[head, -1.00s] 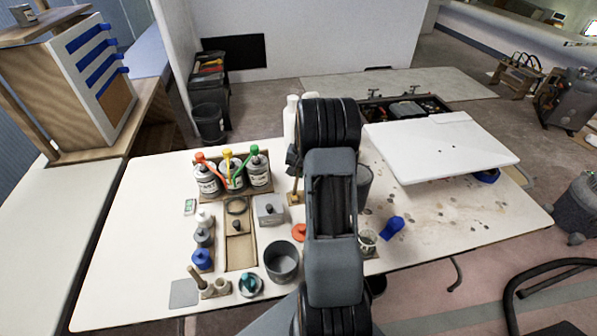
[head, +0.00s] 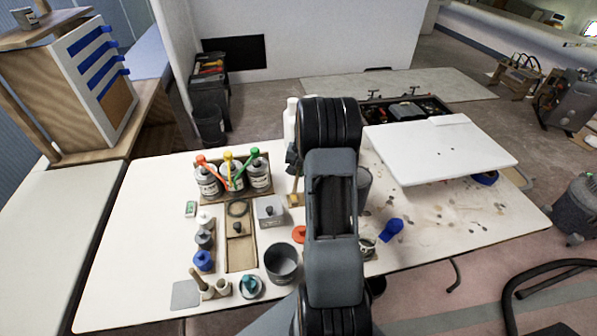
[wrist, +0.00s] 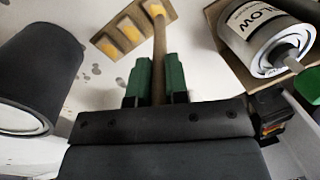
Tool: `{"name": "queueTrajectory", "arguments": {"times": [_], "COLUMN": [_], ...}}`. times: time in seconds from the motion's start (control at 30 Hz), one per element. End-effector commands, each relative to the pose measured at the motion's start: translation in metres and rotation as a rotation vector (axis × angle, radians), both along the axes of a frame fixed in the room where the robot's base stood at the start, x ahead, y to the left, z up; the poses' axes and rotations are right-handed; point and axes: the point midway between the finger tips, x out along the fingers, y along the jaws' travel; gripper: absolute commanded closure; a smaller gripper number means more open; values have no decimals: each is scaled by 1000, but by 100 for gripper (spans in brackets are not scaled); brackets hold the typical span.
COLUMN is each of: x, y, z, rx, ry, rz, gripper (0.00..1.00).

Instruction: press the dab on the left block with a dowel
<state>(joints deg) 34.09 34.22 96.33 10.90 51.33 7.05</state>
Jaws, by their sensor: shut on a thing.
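My gripper (wrist: 158,82) has green fingers shut on a wooden dowel (wrist: 159,55), seen in the wrist view. The dowel reaches away from the fingers to the wooden strip of blocks (wrist: 119,40). This strip carries several yellow dabs. The dowel's far tip overlaps the dab at the strip's right end in the wrist view (wrist: 154,10); I cannot tell whether it touches. In the head view a small part of the strip (head: 294,200) shows beside my arm, which hides the rest and most of my gripper.
A large labelled can (wrist: 262,38) is close on the right in the wrist view, a dark cylinder (wrist: 38,70) on the left. A grey cup (head: 282,263) stands nearer the front.

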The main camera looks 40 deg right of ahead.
Motion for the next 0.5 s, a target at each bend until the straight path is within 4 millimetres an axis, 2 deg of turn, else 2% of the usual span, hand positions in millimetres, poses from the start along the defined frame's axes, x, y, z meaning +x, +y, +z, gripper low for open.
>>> {"name": "queueTrajectory", "arguments": {"times": [0.03, 0.5], "x": [0, 0], "y": [0, 0], "z": [8, 48], "rx": [-1, -1], "ry": [-1, -2], "rz": [0, 0], "gripper": [100, 100]}}
